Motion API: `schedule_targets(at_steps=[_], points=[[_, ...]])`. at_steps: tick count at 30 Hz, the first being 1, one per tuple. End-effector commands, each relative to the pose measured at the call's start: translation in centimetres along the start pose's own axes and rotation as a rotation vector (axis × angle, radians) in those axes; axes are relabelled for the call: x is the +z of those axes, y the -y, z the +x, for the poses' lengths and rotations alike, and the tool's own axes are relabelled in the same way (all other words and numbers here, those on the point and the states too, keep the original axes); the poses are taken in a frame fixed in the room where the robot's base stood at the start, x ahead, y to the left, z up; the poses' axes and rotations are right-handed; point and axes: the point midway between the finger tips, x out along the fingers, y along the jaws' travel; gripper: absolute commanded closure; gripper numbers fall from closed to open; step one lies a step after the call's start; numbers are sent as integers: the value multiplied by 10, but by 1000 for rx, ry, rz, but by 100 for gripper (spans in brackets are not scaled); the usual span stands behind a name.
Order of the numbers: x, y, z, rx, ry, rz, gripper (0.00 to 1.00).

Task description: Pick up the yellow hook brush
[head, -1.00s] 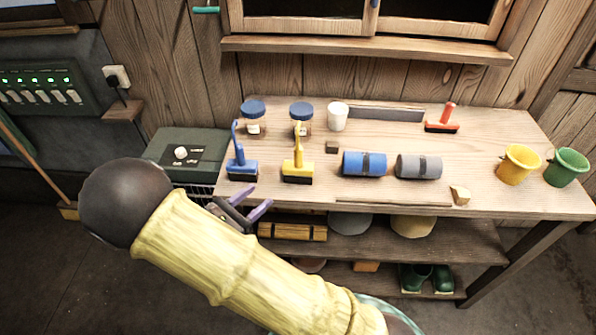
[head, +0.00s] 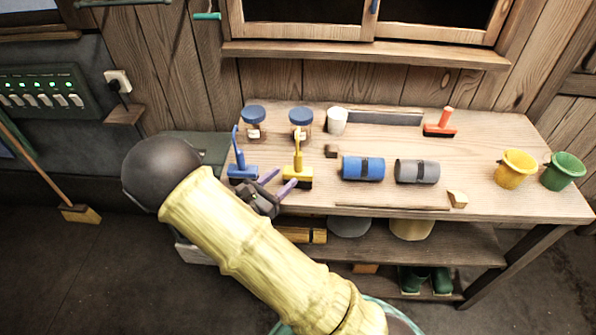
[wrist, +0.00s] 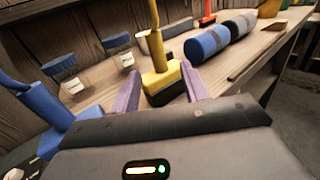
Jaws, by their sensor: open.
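The yellow hook brush (head: 298,174) stands upright on the wooden workbench, with a yellow block, dark bristles and a handle rising from it. It also shows in the wrist view (wrist: 161,78), ahead of my gripper and centred between its two fingers. My gripper (head: 278,183) is open and empty, with purple fingers, at the bench's front edge just left of and in front of the brush. In the wrist view the fingertips (wrist: 160,84) lie to either side of the brush's base. I cannot tell whether they touch it.
A blue hook brush (head: 240,170) stands close on the left. A blue roll (head: 363,168) and a grey roll (head: 417,171) lie to the right. Two blue-lidded jars (head: 301,122) and a white cup (head: 337,121) stand behind. A red brush (head: 440,124) is at the back right.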

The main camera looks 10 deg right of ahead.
Motion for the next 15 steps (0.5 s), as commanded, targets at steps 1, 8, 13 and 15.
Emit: schedule_targets(at_steps=[1,8,13,15], points=[[2,1,10,-5,1,-1,55],[0,0,26,0,-1,0,55],[0,0,26,0,-1,0,55],[0,0,26,0,-1,0,55]])
